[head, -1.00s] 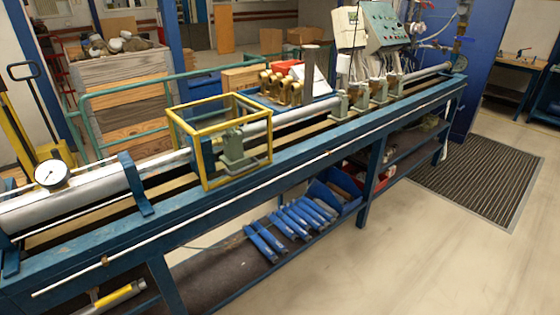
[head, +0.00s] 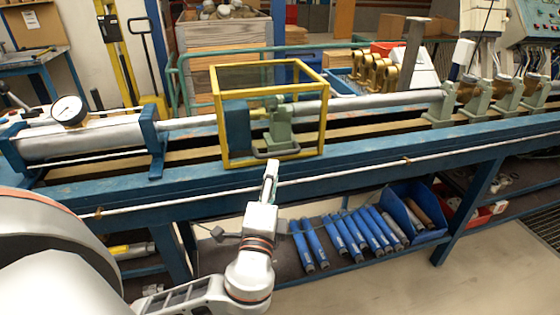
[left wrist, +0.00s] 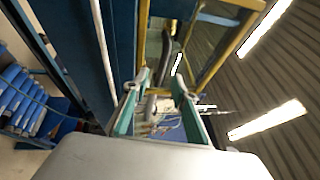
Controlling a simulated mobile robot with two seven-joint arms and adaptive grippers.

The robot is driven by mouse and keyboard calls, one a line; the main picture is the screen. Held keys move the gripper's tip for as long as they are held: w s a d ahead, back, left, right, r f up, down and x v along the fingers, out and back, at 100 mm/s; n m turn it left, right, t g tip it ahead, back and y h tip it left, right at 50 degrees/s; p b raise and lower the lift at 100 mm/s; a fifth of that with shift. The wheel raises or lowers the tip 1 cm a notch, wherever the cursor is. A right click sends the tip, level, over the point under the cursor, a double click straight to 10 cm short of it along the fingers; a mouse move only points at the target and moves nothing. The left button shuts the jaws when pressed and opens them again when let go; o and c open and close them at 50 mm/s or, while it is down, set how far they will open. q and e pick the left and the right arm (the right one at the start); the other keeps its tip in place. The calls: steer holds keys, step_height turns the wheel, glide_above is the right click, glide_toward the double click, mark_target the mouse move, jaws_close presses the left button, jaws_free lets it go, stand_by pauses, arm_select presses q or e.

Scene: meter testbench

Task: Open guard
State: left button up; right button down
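The guard (head: 321,118) is a yellow-framed box with see-through panels standing over the bench pipe. It looks closed, with its lower front edge at the bench rail. A dark handle (head: 277,153) is at the bottom of its front. My left gripper (head: 271,168) is just in front of and below this handle, pointing at it. In the left wrist view my left gripper (left wrist: 158,80) has its two fingers apart with nothing held. The dark handle (left wrist: 167,48) shows just beyond the gap between them, and the yellow frame (left wrist: 232,35) lies beyond. My right gripper is not in view.
The blue bench (head: 350,158) runs across the view, with a white rod (head: 360,168) along its front. A dial gauge (head: 69,110) stands at left. Blue cylinders (head: 345,235) and a blue bin (head: 412,215) lie on the lower shelf. Floor at lower right is clear.

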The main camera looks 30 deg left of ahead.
mark_target(277, 156)
arm_select(q)
steer(key=x, duration=0.7)
steer(key=shift+w+a+r, duration=0.1)
steer(key=shift+w+r, duration=0.15)
steer(key=shift+w, duration=0.1)
steer(key=shift+c, duration=0.4)
jaws_close()
